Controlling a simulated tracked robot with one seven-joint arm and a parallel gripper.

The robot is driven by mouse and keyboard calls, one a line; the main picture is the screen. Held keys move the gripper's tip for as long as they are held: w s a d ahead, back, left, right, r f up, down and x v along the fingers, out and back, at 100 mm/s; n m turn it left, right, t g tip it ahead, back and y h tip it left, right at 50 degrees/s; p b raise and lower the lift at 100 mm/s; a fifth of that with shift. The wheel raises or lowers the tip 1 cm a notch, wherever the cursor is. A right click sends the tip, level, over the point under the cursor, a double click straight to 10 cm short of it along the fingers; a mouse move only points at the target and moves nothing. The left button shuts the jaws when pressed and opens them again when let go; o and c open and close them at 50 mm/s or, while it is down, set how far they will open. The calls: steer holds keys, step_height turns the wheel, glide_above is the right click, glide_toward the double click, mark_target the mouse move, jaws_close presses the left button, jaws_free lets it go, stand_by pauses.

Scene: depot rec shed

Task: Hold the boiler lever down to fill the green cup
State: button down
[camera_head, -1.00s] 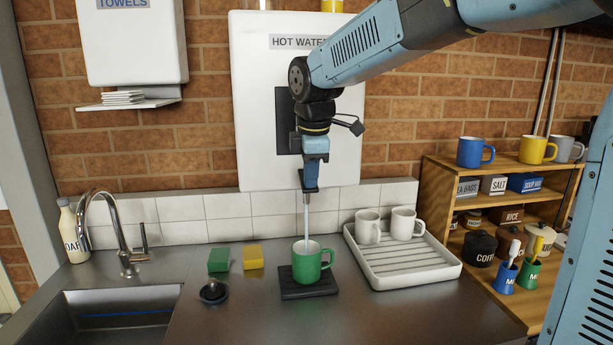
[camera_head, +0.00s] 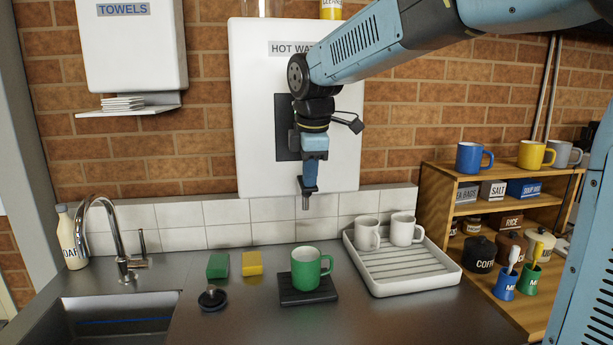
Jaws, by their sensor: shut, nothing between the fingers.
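The white hot water boiler (camera_head: 250,110) hangs on the brick wall. My gripper (camera_head: 308,186) points down in front of its dark front panel (camera_head: 282,120) and is shut and empty. The spout's end (camera_head: 306,202) shows just below my fingertips, with no water coming out. The green cup (camera_head: 306,270) stands upright on a dark slatted mat (camera_head: 308,298) under the spout, handle to the right. Its inside is too shallow in view to tell the water level.
A white draining tray (camera_head: 405,278) with two white mugs stands right of the cup. A green sponge (camera_head: 217,266), a yellow sponge (camera_head: 252,263) and a dark plug (camera_head: 212,298) lie left. The sink and tap (camera_head: 120,235) are further left, a wooden shelf (camera_head: 440,215) right.

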steer(key=w+v, duration=0.2)
steer(key=v, duration=1.1)
steer(key=shift+r, duration=0.55)
steer(key=s+d+f+m+t, duration=0.2)
steer(key=s+d+f+m, duration=1.7)
steer(key=s+d, duration=0.1)
steer(key=shift+s+d+f+m+t, duration=0.4)
steer(key=shift+d, duration=0.5)
